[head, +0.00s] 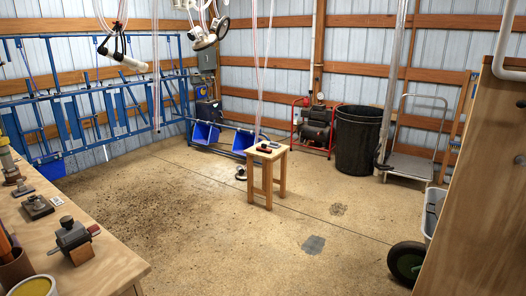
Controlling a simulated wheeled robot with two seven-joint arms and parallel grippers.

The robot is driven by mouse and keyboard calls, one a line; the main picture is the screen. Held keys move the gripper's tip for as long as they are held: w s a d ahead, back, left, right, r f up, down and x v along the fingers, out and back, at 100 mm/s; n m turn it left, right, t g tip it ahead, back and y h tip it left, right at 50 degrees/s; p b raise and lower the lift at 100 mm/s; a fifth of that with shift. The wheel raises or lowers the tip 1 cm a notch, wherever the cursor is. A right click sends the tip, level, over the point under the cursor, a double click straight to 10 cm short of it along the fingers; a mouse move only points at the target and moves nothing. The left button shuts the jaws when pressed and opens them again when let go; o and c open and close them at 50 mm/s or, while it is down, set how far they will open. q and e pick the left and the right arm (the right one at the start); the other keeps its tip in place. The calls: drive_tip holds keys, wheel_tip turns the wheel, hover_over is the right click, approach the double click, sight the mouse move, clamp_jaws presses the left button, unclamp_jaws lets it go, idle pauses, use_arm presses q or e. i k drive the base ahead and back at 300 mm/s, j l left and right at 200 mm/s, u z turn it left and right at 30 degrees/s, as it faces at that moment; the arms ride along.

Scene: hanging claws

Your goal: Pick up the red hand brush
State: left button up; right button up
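A small wooden stool (267,158) stands on the floor near the middle of the head view. Small dark and red items lie on its top. One of them, a dark item with red on it (264,149), may be the red hand brush, but it is too small to tell for sure. Neither of my grippers is in view.
A workbench (108,262) with tools and a vise lines the left. A wooden panel (480,190) and a black wheel (406,262) stand at right. A black bin (358,140) and red-framed compressor (316,126) are at the back. Claws (122,50) hang above. The floor before the stool is clear.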

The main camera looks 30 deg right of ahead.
sight(262, 149)
drive_tip(key=z, duration=1.2)
drive_tip(key=i+z, duration=0.25)
drive_tip(key=i, duration=4.05)
